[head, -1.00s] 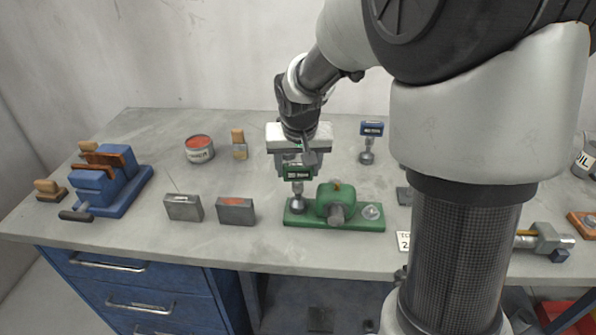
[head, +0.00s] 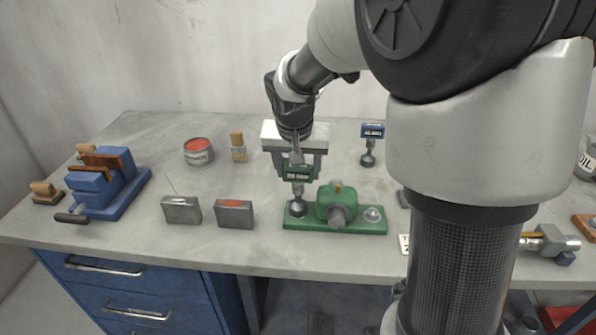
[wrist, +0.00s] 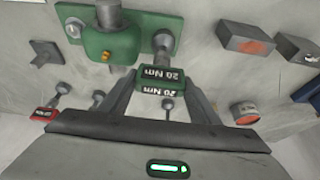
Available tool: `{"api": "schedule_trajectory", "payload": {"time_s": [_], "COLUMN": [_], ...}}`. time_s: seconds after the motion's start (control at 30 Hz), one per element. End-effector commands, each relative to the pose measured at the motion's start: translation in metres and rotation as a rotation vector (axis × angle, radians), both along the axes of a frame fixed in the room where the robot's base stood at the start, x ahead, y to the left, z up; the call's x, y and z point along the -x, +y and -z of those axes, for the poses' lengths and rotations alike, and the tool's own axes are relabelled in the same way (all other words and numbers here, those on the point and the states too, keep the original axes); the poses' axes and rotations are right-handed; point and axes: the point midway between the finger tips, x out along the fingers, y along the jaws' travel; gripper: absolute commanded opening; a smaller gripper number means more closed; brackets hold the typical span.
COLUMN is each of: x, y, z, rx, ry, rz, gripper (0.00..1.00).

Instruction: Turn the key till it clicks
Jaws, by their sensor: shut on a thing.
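The key has a green head marked "20 Nm" (head: 298,173) and a grey shaft, and stands upright. Its lower end meets the left end of the green positioner (head: 350,226), at a round grey fitting. My gripper (head: 297,168) is above that end, its fingers shut on the key's head. In the wrist view the green head (wrist: 160,77) sits between the fingers of my gripper (wrist: 158,84), and the shaft runs to the green plate (wrist: 140,30). The exact seating of the key's tip is hard to see.
A blue-headed key (head: 372,131) stands behind to the right. A red-headed one shows in the wrist view (wrist: 45,113). Two grey blocks (head: 181,210) (head: 234,215), a red-topped tin (head: 198,152) and a blue vise-like fixture (head: 105,185) stand left. Bench between is clear.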

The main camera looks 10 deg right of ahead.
Motion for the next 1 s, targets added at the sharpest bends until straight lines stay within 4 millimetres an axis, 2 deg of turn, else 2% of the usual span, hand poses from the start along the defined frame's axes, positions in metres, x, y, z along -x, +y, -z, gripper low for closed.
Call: {"api": "schedule_trajectory", "payload": {"time_s": [0.3,0.83,1.0], "x": [-0.0006,-0.0006,-0.0012], "y": [0.0003,0.0002,0.0014], "z": [0.0001,-0.0005,0.0014], "rx": [0.001,0.000,0.000], "ry": [-0.003,-0.003,-0.003], "rz": [0.113,0.132,0.196], "gripper": [0.16,0.16,0.16]}}
